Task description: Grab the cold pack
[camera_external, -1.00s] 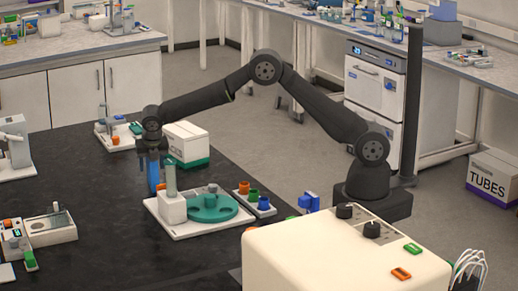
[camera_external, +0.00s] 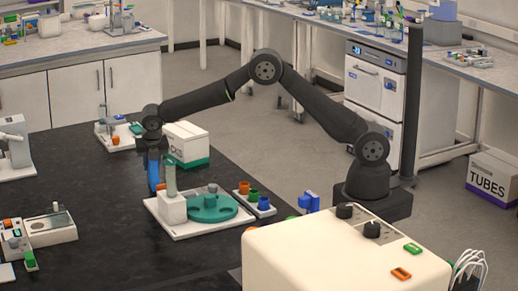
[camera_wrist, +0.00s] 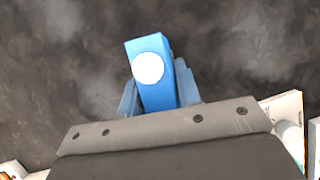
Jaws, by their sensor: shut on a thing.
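The cold pack (camera_wrist: 150,80) is a blue block with a round white spot on its near face in the wrist view. My gripper (camera_wrist: 158,90) is shut on it, with one light blue finger on each side. In the external view my gripper (camera_external: 153,178) points down over the dark bench, just left of the white stand. The pack is hard to tell from the blue fingers there, and the stand hides part of that area. I cannot tell whether the pack touches the bench.
A white-based device with a green round rotor (camera_external: 213,208) stands close to the right of my gripper. A white and green box (camera_external: 187,146) is behind it. A rack with coloured caps (camera_external: 254,199) lies further right.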

